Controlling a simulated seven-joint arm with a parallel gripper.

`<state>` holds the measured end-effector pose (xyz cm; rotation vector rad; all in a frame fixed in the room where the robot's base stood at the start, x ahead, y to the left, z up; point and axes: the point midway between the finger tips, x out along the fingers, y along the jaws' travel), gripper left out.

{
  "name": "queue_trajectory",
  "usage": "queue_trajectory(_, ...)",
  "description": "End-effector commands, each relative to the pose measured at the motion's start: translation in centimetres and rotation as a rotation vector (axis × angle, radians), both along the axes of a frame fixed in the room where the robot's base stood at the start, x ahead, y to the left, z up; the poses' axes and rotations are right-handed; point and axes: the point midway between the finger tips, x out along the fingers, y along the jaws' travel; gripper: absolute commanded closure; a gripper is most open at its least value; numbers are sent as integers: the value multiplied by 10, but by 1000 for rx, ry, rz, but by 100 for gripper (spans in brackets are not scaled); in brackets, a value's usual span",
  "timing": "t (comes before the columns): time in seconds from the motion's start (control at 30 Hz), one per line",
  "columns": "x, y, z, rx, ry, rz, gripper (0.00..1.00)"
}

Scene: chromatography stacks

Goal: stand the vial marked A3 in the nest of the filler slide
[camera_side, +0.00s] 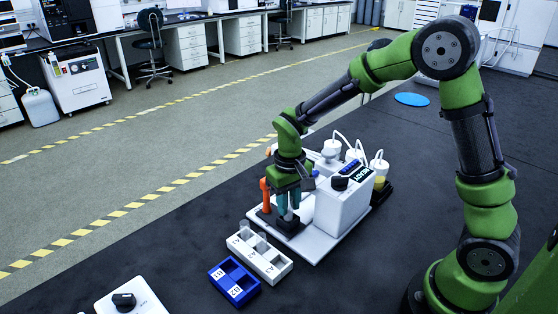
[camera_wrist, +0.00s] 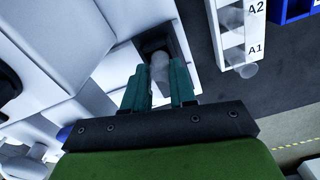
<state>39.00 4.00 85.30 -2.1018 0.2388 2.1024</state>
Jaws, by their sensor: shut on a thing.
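My gripper (camera_side: 289,207) points down over the filler. In the wrist view its teal fingers (camera_wrist: 160,88) are shut on a clear, greyish vial (camera_wrist: 160,66). The vial's marking cannot be read. The black nest block (camera_side: 291,227) of the filler slide is right below the fingers in the side view. In the wrist view the dark nest (camera_wrist: 154,45) lies around or just beyond the vial's far end. I cannot tell whether the vial is seated in it or above it. The white filler (camera_side: 343,206) stands beside my gripper.
A white rack (camera_side: 270,268) in front holds two clear vials, at A1 and A2 in the wrist view. A blue rack (camera_side: 222,287) sits nearer the camera. An orange post (camera_side: 265,193) stands close left of my gripper. Capped bottles (camera_side: 378,171) are behind the filler.

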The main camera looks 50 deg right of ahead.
Motion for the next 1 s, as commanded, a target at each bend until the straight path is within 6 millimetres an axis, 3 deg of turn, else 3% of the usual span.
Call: queue_trajectory(1.0,0,0,-18,0,0,-1,100)
